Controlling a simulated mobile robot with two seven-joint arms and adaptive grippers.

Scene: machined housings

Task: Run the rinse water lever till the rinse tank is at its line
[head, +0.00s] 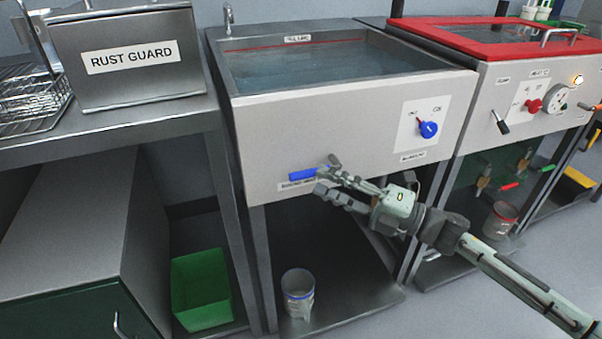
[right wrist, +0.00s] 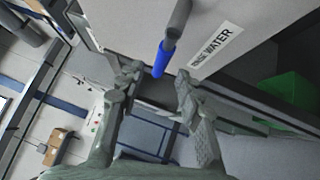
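The rinse tank (head: 345,110) is a grey basin with a pale front panel, holding water (head: 320,66). A red line (head: 262,46) runs along its back inner wall, and the water surface looks close below it; the exact gap is hard to tell. The blue-handled rinse water lever (head: 302,175) lies about level on the lower front, handle to the left. It also shows in the right wrist view (right wrist: 164,58), beside the "WATER" label. My right gripper (head: 318,182) is open at the lever, its fingers spread either side of the handle's end, with no grip visible. My left gripper is out of view.
A blue knob (head: 428,129) is on the tank's front right. A red-rimmed tank (head: 480,42) with controls stands to the right. A "RUST GUARD" box (head: 130,85) sits on the left bench. A bucket (head: 298,293) and a green bin (head: 201,288) stand below.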

